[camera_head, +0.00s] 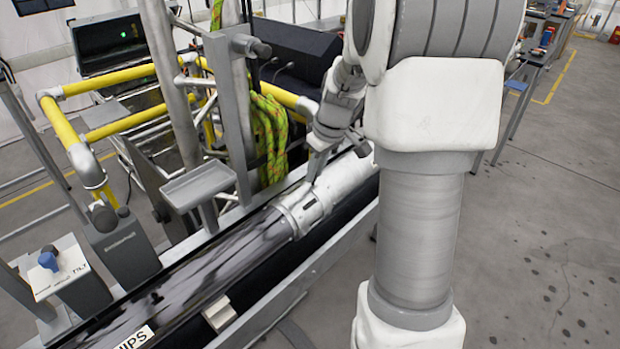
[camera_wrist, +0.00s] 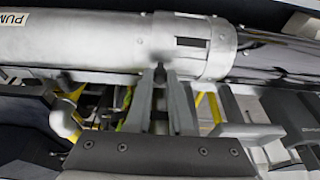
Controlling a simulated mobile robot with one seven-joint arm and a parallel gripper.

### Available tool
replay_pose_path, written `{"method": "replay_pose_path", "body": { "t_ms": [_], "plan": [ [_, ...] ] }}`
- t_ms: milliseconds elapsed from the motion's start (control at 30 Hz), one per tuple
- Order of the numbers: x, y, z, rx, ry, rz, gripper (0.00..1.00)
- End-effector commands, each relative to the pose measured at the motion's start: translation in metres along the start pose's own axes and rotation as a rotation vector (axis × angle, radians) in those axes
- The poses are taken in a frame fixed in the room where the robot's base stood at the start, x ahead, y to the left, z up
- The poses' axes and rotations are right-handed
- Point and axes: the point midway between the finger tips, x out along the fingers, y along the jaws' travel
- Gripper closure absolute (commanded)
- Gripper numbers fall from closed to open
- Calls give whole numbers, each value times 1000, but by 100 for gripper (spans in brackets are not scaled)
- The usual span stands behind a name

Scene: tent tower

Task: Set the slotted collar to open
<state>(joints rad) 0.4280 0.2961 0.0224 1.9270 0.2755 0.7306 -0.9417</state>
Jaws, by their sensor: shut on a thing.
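The slotted collar (camera_head: 303,210) is a pale grey metal ring around the long pipe, where the white pipe (camera_head: 345,176) meets the dark, glossy tube (camera_head: 215,268). In the wrist view the collar (camera_wrist: 222,50) shows dark rectangular slots along its side. My gripper (camera_head: 314,178) reaches down to the collar from above in the head view. In the wrist view my gripper (camera_wrist: 163,74) has its fingertips close together at the collar's edge, shut on a small part of it. The fingertips hide most of that part, so its shape is unclear.
A small grey tray (camera_head: 198,186) on a post stands beside the pipe. Yellow rails (camera_head: 75,130) and a green rope (camera_head: 270,130) are behind it. A control box with a blue knob (camera_head: 48,261) is at left. Open floor (camera_head: 560,220) lies to the right.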

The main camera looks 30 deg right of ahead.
Motion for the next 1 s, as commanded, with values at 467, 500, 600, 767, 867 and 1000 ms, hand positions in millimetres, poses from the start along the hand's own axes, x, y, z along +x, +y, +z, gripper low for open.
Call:
{"method": "replay_pose_path", "body": {
  "t_ms": [467, 500, 600, 767, 867, 1000],
  "plan": [
    [0, 0, 27, 0, -15, -2, 100],
    [0, 0, 27, 0, -15, -3, 100],
    [0, 0, 29, 0, -16, -4, 100],
    [0, 0, 30, 1, -19, -5, 100],
    [1, 0, 31, 1, -21, -6, 100],
    [1, 0, 32, 2, -22, -7, 76]
  ]
}}
